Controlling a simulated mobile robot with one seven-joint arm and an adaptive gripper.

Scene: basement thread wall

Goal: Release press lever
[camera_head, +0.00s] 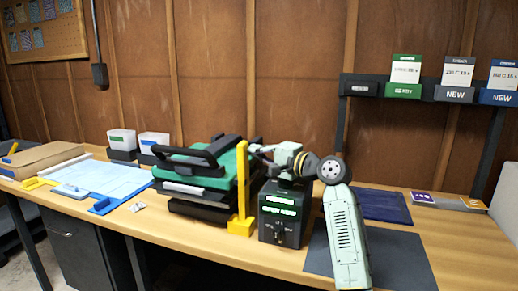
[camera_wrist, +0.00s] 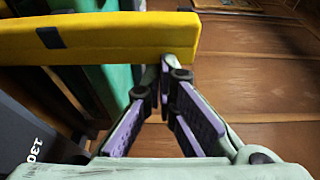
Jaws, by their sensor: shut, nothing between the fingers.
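The press (camera_head: 205,165) is a black and green machine on the bench, left of my arm in the head view. Its yellow lever (camera_head: 242,185) stands upright at the press's right side, with a yellow block at its foot. In the wrist view the yellow lever (camera_wrist: 90,38) crosses the upper left as a thick bar. My gripper (camera_head: 256,149) is close to the lever's upper part, on its right. In the wrist view my gripper (camera_wrist: 165,80) is shut and empty, its tips beside or against the bar's end. I cannot tell whether they touch.
A dark box with green labels (camera_head: 283,212) stands below my gripper. A dark mat (camera_head: 400,260) and a blue sheet (camera_head: 383,205) lie to the right.

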